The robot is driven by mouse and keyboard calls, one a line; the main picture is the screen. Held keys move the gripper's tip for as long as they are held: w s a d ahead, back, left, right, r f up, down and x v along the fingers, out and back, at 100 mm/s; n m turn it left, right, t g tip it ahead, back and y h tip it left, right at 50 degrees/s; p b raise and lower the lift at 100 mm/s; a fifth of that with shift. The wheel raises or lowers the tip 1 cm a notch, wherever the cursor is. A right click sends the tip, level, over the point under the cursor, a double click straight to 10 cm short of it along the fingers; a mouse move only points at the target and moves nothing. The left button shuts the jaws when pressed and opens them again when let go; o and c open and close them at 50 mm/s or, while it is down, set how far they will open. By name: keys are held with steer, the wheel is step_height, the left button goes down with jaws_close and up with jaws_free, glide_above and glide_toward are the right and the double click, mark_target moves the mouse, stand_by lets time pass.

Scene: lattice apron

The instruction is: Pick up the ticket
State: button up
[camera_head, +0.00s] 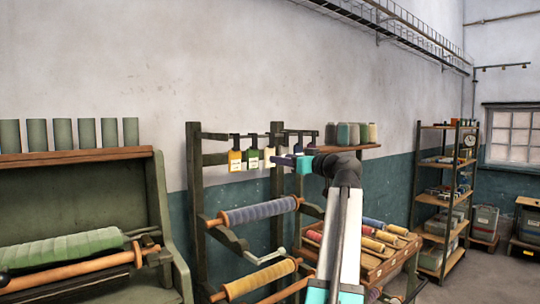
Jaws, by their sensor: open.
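Several coloured tickets hang in a row from a rail on a dark wooden frame in the head view. An orange-yellow ticket (235,160) hangs at the left, with a green ticket (252,158) beside it. A pale ticket (269,156) hangs further right, close to my gripper's tip. More tickets behind my gripper are partly hidden. My gripper (277,160) is open, raised to the tickets' height and reaching left towards the row. It looks empty. I cannot tell whether it touches a ticket.
The frame holds a blue-grey fabric roll (260,211) and an orange-brown roll (258,279) below the tickets. A bin of coloured rolls (370,240) stands right, behind my arm. A green bench (85,185) is at left; open floor (480,280) lies at right.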

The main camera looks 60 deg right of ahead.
mark_target(271, 152)
steer(key=p+x, duration=0.2)
steer(key=x, duration=0.3)
steer(key=shift+w+a+r, duration=0.1)
steer(key=shift+w, duration=0.05)
steer(key=shift+c, duration=0.2)
stand_by(0.4)
steer(key=c, duration=0.8)
steer(key=shift+o, duration=0.2)
steer(key=shift+r, duration=0.25)
steer(key=shift+r, duration=0.4)
steer(key=b+v, duration=0.5)
steer(key=v, duration=1.3)
